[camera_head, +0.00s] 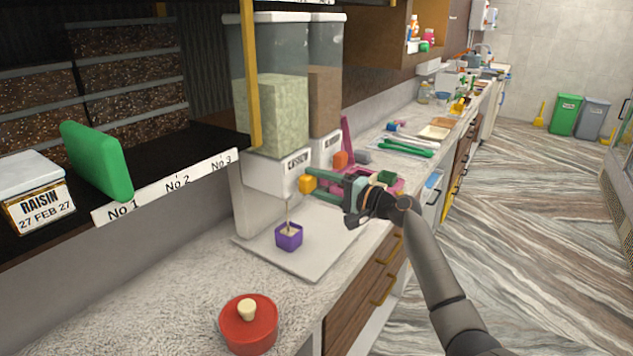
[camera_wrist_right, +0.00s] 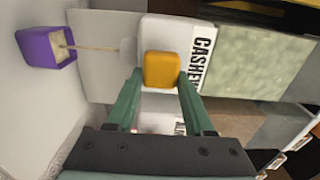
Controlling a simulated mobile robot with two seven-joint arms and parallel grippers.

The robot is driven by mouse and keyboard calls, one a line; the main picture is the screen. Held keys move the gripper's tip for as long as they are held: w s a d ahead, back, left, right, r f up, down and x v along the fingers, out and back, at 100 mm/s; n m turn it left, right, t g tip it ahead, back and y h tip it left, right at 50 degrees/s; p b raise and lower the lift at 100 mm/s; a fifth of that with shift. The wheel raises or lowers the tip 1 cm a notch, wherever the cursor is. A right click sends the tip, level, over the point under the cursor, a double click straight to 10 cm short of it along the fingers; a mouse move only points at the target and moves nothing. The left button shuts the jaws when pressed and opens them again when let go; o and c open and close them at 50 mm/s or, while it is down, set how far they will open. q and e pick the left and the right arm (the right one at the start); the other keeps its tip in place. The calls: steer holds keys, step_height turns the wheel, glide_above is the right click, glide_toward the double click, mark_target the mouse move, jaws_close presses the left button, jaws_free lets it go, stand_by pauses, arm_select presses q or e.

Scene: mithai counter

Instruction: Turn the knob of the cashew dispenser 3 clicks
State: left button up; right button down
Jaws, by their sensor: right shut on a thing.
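The cashew dispenser (camera_head: 272,108) stands on the counter with a clear hopper of pale green contents and a label reading CASHEW. Its yellow knob (camera_head: 307,184) sits on the white front beside the label. It also shows in the right wrist view (camera_wrist_right: 160,70), between my two green fingers. My right gripper (camera_head: 314,184) is shut on the knob. A purple cup (camera_head: 289,236) stands under the spout with pale contents inside. A thin stream runs from the spout to the cup, and it also shows in the wrist view. My left gripper is not in view.
A second dispenser (camera_head: 325,80) with brown contents and an orange knob (camera_head: 340,160) stands just behind. A red lidded pot (camera_head: 249,324) is on the near counter. A shelf (camera_head: 180,194) with a green block and a raisin box is at left.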

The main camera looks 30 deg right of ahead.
steer(key=shift+c, duration=1.4)
jaws_free()
steer(key=b+v, duration=0.2)
steer(key=v, duration=1)
steer(key=shift+s+b, duration=0.25)
steer(key=shift+b, duration=0.15)
steer(key=shift+d, duration=0.1)
